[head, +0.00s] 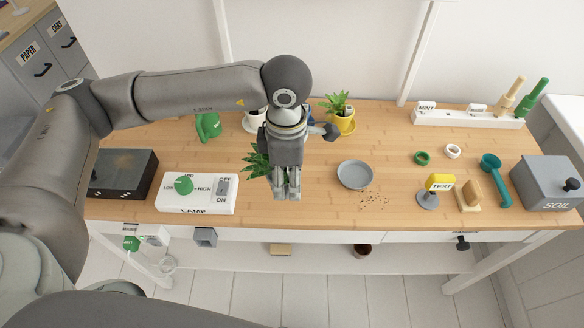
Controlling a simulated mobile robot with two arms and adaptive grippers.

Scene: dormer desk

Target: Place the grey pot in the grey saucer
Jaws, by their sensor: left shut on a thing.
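The grey saucer (355,174) lies empty on the wooden desk, right of my left gripper. My left gripper (286,194) points down over the front middle of the desk and is shut on the grey pot. The pot itself is mostly hidden behind the fingers and wrist. Green leaves of its plant (257,161) stick out to the left of the gripper. I cannot tell whether the pot touches the desk. My right gripper is not in view.
A yellow pot (343,122) with a plant stands behind the saucer, and dark crumbs (374,199) lie at its front right. A yellow TEST stand (439,184) is farther right. The white lamp switch box (197,193) is left of the gripper. The desk between gripper and saucer is clear.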

